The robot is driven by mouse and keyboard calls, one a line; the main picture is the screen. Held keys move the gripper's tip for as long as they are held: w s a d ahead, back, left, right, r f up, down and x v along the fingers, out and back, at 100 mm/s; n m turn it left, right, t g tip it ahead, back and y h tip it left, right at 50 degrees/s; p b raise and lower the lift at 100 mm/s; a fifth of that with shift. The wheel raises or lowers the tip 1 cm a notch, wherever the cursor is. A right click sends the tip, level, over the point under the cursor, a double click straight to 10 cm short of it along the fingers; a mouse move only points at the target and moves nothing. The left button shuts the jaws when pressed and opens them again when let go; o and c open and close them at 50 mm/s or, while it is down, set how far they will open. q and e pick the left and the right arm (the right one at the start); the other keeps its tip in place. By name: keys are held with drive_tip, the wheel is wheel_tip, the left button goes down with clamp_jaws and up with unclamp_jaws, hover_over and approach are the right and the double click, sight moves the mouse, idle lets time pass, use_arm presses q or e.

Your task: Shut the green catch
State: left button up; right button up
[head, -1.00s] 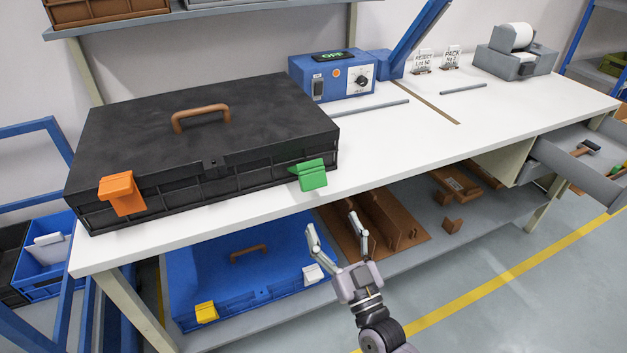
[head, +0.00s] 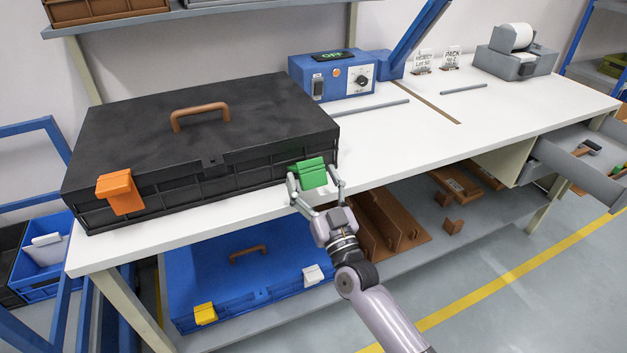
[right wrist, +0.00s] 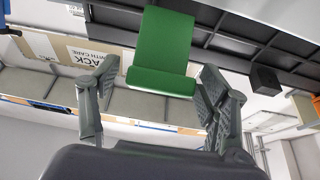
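The green catch (head: 312,173) is on the front right of a black case (head: 210,130) lying on the white bench. It sticks out from the case front, as does the orange catch (head: 121,191) at the front left. My right gripper (head: 317,186) is at the green catch, its two fingers spread on either side. In the right wrist view the green catch (right wrist: 163,55) lies between and beyond the open fingers (right wrist: 155,100). Gaps show beside it; I cannot tell if a finger touches it. My left gripper is not in view.
The white bench top (head: 430,125) is mostly clear right of the case. A blue control box (head: 332,75) stands behind it. On the shelf below are a blue case (head: 245,275) and brown parts. A grey drawer (head: 585,165) is open at the right.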

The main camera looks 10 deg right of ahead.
clamp_jaws()
idle(0.8)
